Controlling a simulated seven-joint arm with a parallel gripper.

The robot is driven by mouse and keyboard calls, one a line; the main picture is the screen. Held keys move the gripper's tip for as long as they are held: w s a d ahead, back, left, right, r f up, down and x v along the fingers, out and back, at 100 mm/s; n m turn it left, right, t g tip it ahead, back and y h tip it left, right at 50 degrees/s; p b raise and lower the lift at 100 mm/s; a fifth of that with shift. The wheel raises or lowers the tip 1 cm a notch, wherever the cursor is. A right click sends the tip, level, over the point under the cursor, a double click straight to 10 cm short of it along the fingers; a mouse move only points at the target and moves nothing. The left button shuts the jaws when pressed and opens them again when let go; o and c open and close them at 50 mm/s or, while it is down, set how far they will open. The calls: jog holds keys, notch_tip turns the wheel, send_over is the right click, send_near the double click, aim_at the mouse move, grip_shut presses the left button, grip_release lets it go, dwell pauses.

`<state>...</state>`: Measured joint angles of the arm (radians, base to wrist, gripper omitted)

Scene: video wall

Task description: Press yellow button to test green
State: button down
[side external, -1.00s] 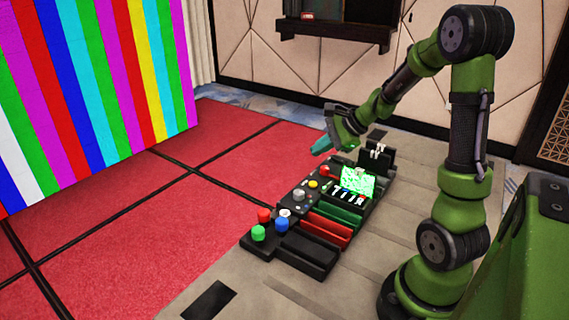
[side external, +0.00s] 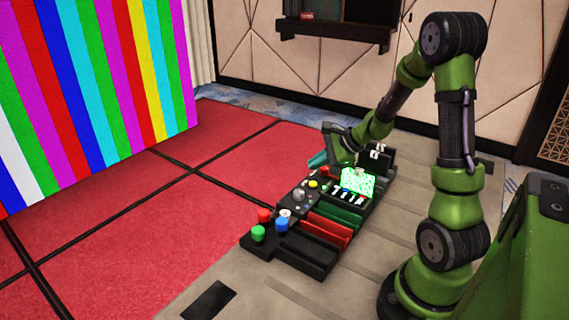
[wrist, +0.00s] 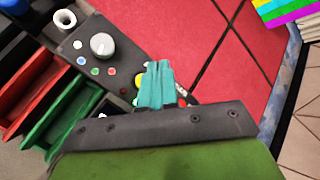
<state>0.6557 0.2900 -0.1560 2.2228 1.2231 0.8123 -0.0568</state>
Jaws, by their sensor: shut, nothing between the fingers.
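The yellow button (side external: 313,184) sits on the black control panel (side external: 290,262), near its far left edge. In the wrist view a yellow button (wrist: 138,81) shows just left of the fingertips, partly covered. My gripper (side external: 318,160) is shut and empty, with teal fingertips. It is low over the far part of the panel, beyond the yellow button in the side view. I cannot tell whether it touches anything. The video wall (side external: 90,90) shows vertical stripes in several colours, green among them.
A grey knob (wrist: 102,45) and small coloured buttons lie near the fingertips. A lit green screen (side external: 357,182), sliders, red and green slots, and red, blue and green round buttons (side external: 258,233) fill the panel. Red floor (side external: 150,240) lies clear beside it.

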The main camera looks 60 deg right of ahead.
aim_at(316, 184)
jog(key=shift+f, duration=1.6)
dwell(0.8)
jog(key=shift+f, duration=0.4)
jog(key=shift+f, duration=0.45)
dwell(0.6)
jog(key=shift+r, duration=0.9)
jog(key=shift+r, duration=0.1)
jog(key=shift+r, duration=2.4)
